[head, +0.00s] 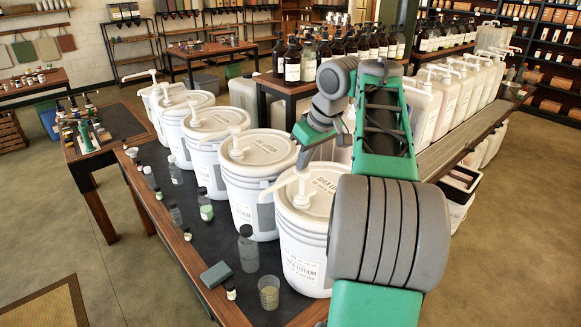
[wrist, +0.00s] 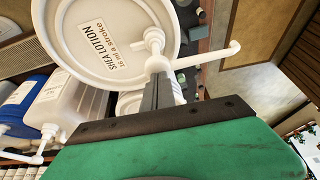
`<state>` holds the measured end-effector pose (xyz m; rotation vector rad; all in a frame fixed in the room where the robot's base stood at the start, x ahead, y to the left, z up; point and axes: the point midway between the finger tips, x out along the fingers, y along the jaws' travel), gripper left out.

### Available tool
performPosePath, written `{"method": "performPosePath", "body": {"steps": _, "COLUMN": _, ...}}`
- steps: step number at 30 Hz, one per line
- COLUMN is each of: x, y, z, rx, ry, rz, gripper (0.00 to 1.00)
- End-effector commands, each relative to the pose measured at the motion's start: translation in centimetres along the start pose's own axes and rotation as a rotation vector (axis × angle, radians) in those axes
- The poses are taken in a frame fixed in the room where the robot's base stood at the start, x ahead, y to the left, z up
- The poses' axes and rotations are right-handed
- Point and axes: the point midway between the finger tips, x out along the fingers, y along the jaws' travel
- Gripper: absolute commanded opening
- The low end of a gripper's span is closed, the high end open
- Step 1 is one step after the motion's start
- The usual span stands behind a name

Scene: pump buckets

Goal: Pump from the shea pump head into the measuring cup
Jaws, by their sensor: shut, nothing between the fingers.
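The shea lotion bucket (head: 308,265) is white and stands nearest me on the dark table, its label partly legible. Its white pump head (head: 291,184) points its spout left, toward the table's edge side. In the wrist view the pump head (wrist: 158,64) stands over the lid (wrist: 90,35) marked "SHEA LOTION", its spout reaching right. My gripper (head: 302,163) is shut and empty right above the pump head. Its dark fingers (wrist: 158,82) overlap the pump top in the wrist view; I cannot tell whether they touch. The clear measuring cup (head: 269,292) stands on the table, left of the bucket.
More white pump buckets (head: 248,180) stand in a row behind. Several bottles, among them a grey one (head: 248,249), and a grey-blue block (head: 216,274) are on the table's left part. A rack of jugs (head: 450,95) is to the right.

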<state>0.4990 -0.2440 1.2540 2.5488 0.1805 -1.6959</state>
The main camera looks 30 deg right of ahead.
Motion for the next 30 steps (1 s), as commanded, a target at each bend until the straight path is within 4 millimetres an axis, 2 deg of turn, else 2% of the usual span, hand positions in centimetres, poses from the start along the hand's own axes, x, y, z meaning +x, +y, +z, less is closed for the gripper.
{"method": "performPosePath", "body": {"steps": 1, "x": -1.0, "y": 0.0, "z": -0.4, "rx": 0.0, "ry": 0.0, "rz": 0.0, "gripper": 0.0}}
{"method": "performPosePath", "body": {"steps": 3, "x": -1.2, "y": 0.0, "z": -0.5, "rx": -0.001, "ry": 0.0, "rz": 0.0, "gripper": 0.0}}
{"method": "performPosePath", "body": {"steps": 16, "x": -1.3, "y": 0.0, "z": -0.6, "rx": -0.001, "ry": 0.003, "rz": 0.002, "gripper": 0.0}}
{"method": "performPosePath", "body": {"steps": 23, "x": -4.4, "y": 0.0, "z": -1.9, "rx": 0.0, "ry": 0.003, "rz": 0.003, "gripper": 0.0}}
{"method": "performPosePath", "body": {"steps": 30, "x": -5.7, "y": 0.0, "z": -2.5, "rx": -0.001, "ry": 0.003, "rz": 0.002, "gripper": 0.0}}
